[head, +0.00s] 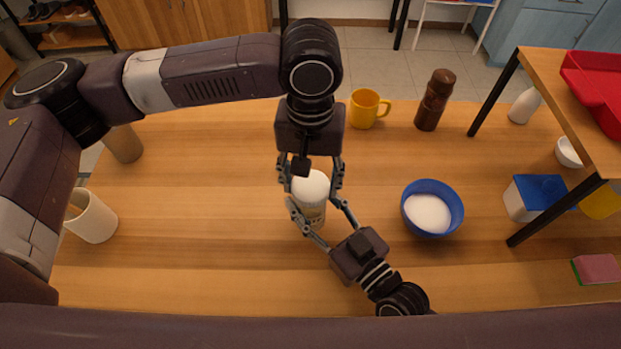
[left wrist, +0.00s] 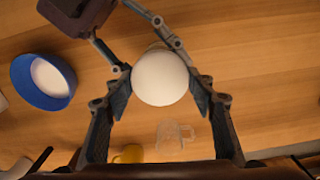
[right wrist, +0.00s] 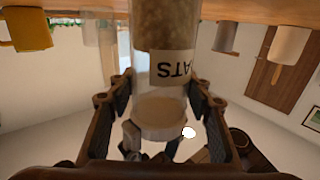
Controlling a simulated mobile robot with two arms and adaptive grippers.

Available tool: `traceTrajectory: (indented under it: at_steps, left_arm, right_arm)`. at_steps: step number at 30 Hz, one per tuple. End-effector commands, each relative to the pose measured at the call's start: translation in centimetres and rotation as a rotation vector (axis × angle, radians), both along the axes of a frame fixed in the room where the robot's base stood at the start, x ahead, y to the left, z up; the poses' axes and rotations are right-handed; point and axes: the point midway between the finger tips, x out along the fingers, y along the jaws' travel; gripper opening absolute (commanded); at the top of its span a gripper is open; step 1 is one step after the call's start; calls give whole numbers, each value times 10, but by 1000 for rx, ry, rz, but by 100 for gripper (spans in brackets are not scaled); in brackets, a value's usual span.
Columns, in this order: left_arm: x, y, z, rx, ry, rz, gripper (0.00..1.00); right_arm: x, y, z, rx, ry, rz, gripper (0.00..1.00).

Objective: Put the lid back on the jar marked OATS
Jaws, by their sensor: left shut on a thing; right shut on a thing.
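The clear jar (head: 312,216) stands on the table. In the right wrist view the picture is upside down; the jar (right wrist: 160,85) shows beige contents and the OATS label (right wrist: 172,69). A round white lid (head: 310,187) is at the jar's mouth and shows from above in the left wrist view (left wrist: 160,78). I cannot tell whether it is fully seated. My left gripper (head: 310,176) reaches in from the far side, its fingers shut on the lid. My right gripper (head: 315,204) reaches in from the near right, shut around the jar's body.
A blue bowl (head: 451,198) of white contents stands to the right. A yellow mug (head: 366,110) and brown grinder (head: 434,100) stand behind. A clear glass mug (left wrist: 170,136) shows near the left gripper. A white cup (head: 92,218) stands far left.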

Motion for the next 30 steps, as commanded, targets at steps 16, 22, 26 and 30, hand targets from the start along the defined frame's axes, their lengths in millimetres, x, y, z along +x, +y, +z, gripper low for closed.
traceTrajectory:
  at_steps: [16, 22, 26, 30]
  left_arm:
    - [0, 0, 0, -2, -1, -927, 22]
    - [0, 0, -1, -1, -1, -1272, 22]
    - [0, 0, -1, -1, -1, -1496, 22]
    - [0, 0, -1, -2, -1, -1737, 22]
  right_arm:
    - [0, 0, 0, 0, 0, 0, 0]
    - [0, 0, 0, 0, 0, 0, 0]
    - [0, 0, 0, 0, 0, 0, 0]
    - [0, 0, 0, 0, 0, 0, 0]
